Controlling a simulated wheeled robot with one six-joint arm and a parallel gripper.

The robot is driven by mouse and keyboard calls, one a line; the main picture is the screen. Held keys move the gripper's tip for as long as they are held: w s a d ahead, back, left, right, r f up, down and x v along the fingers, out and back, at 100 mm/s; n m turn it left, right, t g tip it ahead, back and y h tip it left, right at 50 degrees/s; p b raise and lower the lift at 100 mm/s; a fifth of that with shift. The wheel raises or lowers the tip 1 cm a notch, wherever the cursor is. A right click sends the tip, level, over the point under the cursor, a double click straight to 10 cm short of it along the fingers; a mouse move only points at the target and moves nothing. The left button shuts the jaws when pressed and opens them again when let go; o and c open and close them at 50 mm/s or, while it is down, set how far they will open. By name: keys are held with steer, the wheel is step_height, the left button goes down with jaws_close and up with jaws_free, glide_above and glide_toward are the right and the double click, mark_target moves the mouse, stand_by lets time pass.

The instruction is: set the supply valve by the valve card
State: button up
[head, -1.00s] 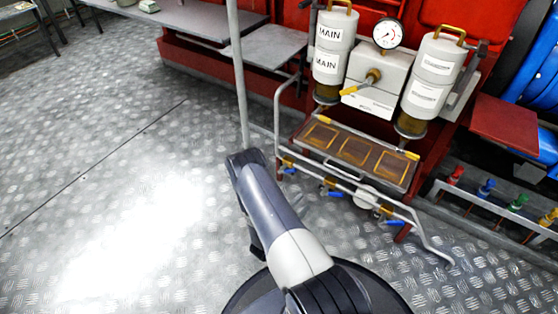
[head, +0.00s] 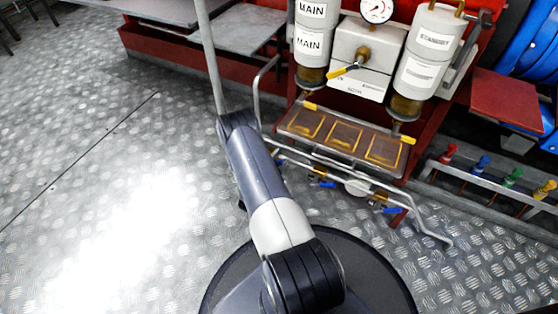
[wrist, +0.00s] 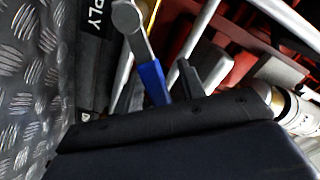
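In the wrist view a valve lever with a blue grip (wrist: 152,82) and a grey metal end stands in front of my gripper (wrist: 160,68). The dark fingers are apart, one on each side of the blue grip; whether either touches it I cannot tell. A label ending in "PLY" (wrist: 96,18) shows left of the lever. In the head view my arm hides the gripper and this lever. Two other blue-handled valves (head: 322,184) (head: 385,209) show on the low pipework. I cannot make out a valve card.
MAIN (head: 311,44) and STANDBY (head: 430,60) canisters flank a box with a yellow lever (head: 345,70) and a gauge (head: 376,8). Below are a drip tray (head: 345,134) and a bent rail (head: 420,225). A thin pole (head: 210,60) stands near my arm. Open floor (head: 90,190) lies left.

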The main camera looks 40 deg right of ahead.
steer(key=shift+c, duration=0.6)
jaws_close()
steer(key=shift+s+f, duration=0.15)
steer(key=f+m, duration=0.1)
steer(key=m, duration=0.1)
steer(key=s+m, duration=0.1)
steer(key=shift+d+f+m, duration=0.2)
steer(key=shift+f+m, duration=0.15)
steer(key=shift+m, duration=0.05)
steer(key=shift+s+f+m, duration=0.1)
steer(key=shift+f+m, duration=0.5)
steer(key=shift+m, duration=0.4)
steer(key=shift+f+m, duration=0.55)
steer(key=shift+m, duration=0.45)
steer(key=shift+o, duration=0.6)
jaws_free()
